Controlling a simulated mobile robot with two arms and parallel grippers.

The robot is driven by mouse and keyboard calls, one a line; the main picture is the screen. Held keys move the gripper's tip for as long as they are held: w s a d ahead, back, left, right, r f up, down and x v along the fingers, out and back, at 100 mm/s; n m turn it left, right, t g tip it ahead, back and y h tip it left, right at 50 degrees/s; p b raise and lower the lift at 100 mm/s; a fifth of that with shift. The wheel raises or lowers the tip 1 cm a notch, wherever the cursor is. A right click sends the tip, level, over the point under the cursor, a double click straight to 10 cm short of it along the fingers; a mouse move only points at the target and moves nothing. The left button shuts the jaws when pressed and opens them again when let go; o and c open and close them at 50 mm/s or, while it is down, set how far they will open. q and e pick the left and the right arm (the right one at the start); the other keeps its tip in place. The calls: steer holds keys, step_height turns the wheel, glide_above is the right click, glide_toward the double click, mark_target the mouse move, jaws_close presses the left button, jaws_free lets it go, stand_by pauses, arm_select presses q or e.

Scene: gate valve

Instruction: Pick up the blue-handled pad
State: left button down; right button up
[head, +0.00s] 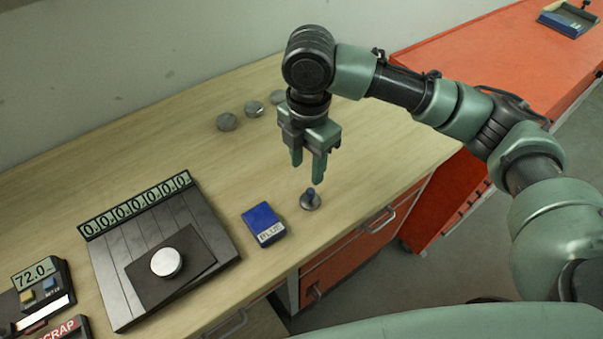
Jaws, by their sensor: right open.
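The blue-handled pad (311,199) is a small grey disc with a short blue handle standing up from it. It rests on the wooden bench (385,150) near its front edge, right of the blue box. My right gripper (308,163) points down above the bench, just above the pad in the picture. Its two green fingers are apart with nothing between them, and they do not touch the pad. My left gripper does not show.
A blue box labelled BLUE (263,225) lies left of the pad. Further left is a dark scale (120,270) bearing a silver disc (166,262). Several metal discs (227,121) sit behind. A red cabinet (470,60) stands right. Bench around the pad is clear.

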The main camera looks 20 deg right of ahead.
mark_target(311, 190)
steer(key=shift+s+d+f, duration=0.1)
steer(key=shift+s+f, duration=0.1)
steer(key=shift+f, duration=0.05)
steer(key=shift+s+f+p, duration=0.15)
steer(key=shift+s+f, duration=0.15)
steer(key=shift+s, duration=0.2)
steer(key=shift+s+f+p, duration=0.15)
steer(key=shift+s+f, duration=0.1)
steer(key=shift+s, duration=0.25)
step_height(311, 190, down, 2)
steer(key=shift+s+d+f+p, duration=0.1)
steer(key=shift+s+p, duration=0.05)
steer(key=shift+p, duration=0.45)
steer(key=f, duration=0.2)
steer(key=shift+w+f, duration=0.3)
steer(key=shift+w, duration=0.05)
steer(key=shift+f, duration=0.25)
steer(key=c, duration=0.7)
jaws_close()
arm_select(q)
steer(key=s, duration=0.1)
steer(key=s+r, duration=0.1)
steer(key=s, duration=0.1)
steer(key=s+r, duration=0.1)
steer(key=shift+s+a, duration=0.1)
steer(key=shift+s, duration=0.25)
